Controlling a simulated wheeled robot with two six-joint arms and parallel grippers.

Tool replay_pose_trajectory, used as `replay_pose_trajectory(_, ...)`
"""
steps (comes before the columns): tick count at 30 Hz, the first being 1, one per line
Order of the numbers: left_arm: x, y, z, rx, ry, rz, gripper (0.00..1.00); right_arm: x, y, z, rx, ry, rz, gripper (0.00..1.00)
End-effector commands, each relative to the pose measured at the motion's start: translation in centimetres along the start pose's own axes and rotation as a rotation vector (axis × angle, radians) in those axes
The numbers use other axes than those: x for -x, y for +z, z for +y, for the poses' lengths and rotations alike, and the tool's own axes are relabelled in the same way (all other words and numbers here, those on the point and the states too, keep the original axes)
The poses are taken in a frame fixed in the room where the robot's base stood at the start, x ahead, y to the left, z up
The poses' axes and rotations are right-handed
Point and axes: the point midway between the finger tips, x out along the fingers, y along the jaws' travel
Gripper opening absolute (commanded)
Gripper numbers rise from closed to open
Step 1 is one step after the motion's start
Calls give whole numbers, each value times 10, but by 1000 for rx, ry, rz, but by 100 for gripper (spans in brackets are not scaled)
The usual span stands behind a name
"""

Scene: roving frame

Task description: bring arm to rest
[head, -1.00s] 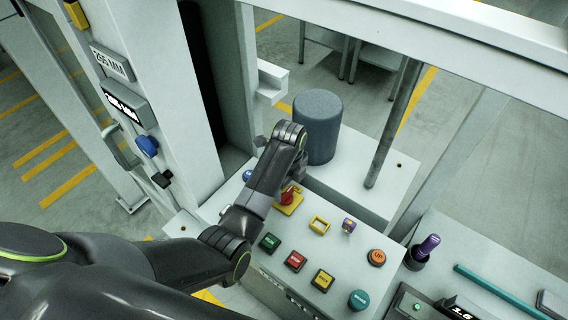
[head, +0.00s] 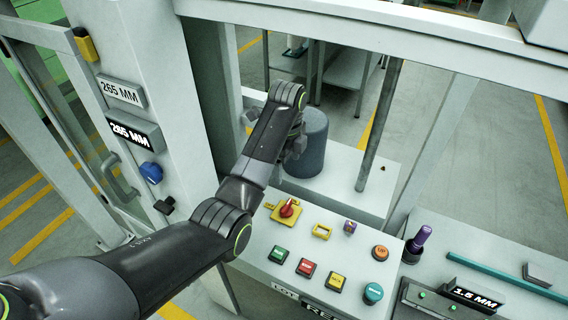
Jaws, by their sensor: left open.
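My left arm comes in from the lower left and reaches up over the control panel (head: 262,243). Its wrist is bent at the top, in front of the dark grey cylinder (head: 312,150). My left gripper (head: 292,148) is partly hidden behind the wrist link; it is open, and I see nothing held in it. I cannot tell whether it touches the cylinder. My right gripper is not in view.
A white column (head: 160,85) with displays stands left. A purple-handled tool (head: 419,239) stands right.

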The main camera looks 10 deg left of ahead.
Motion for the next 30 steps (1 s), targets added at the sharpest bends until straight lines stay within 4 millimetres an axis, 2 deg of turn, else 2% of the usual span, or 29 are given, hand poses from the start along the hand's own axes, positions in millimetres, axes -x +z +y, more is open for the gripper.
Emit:
replay_pose_trajectory(11, -2, 1, 1, 4, 0, 0, 78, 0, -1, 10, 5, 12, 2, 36)
replay_pose_trajectory(14, -12, 5, 7, 47, -6, 5, 78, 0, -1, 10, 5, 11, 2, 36)
replay_pose_trajectory(16, -26, 12, 17, 117, -16, 10, 78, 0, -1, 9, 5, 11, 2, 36)
replay_pose_trajectory(20, -63, 31, 50, 326, -48, 24, 78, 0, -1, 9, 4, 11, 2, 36)
replay_pose_trajectory(23, -90, 45, 83, 511, -79, 31, 78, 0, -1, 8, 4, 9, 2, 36)
replay_pose_trajectory(30, -136, 72, 175, 941, -153, 37, 78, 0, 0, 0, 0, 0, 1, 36)
